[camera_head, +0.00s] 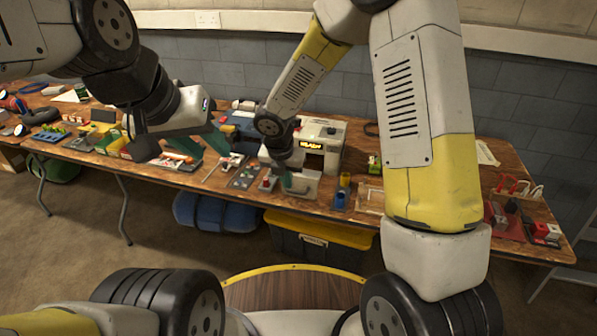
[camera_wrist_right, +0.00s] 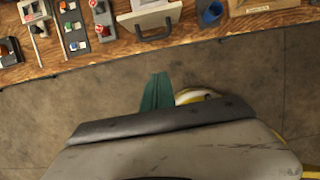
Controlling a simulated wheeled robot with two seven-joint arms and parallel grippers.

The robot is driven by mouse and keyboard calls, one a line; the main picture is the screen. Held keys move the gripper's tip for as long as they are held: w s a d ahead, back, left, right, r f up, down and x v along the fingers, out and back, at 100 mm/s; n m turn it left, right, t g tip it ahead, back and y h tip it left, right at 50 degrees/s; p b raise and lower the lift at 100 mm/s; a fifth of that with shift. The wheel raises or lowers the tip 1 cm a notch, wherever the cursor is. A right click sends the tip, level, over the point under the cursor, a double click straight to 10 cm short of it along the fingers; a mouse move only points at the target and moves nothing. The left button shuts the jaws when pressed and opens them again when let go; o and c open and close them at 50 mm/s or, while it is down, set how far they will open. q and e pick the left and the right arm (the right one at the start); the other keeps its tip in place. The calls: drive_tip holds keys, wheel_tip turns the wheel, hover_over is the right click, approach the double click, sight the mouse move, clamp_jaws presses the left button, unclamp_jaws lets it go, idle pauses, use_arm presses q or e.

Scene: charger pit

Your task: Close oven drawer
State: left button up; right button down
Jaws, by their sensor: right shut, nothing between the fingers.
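The small light-grey oven (camera_head: 333,140) stands on the workbench with a lit display. Its drawer (camera_head: 301,187) sticks out in front toward the table's front edge, so it is open. In the right wrist view the drawer front (camera_wrist_right: 140,18) is at the top, with a dark bar handle (camera_wrist_right: 152,36). My right gripper (camera_head: 289,182) has its teal fingers shut and empty, overlapping the drawer in the head view. In the wrist view its fingers (camera_wrist_right: 158,90) appear below the handle with a visible gap. My left gripper (camera_head: 200,142) is open over the bench further left.
A blue cup (camera_head: 345,180) stands right of the drawer, and small parts on grey plates (camera_head: 245,177) lie left of it. A black bin with a yellow lid (camera_head: 318,230) is under the table (camera_head: 150,172). The floor in front is clear.

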sight(303, 177)
drive_tip(key=w+d+f, duration=0.2)
drive_tip(key=w+f, duration=0.4)
drive_tip(key=f, duration=0.3)
drive_tip(key=shift+w+f, duration=0.2)
drive_tip(key=shift+f, duration=0.2)
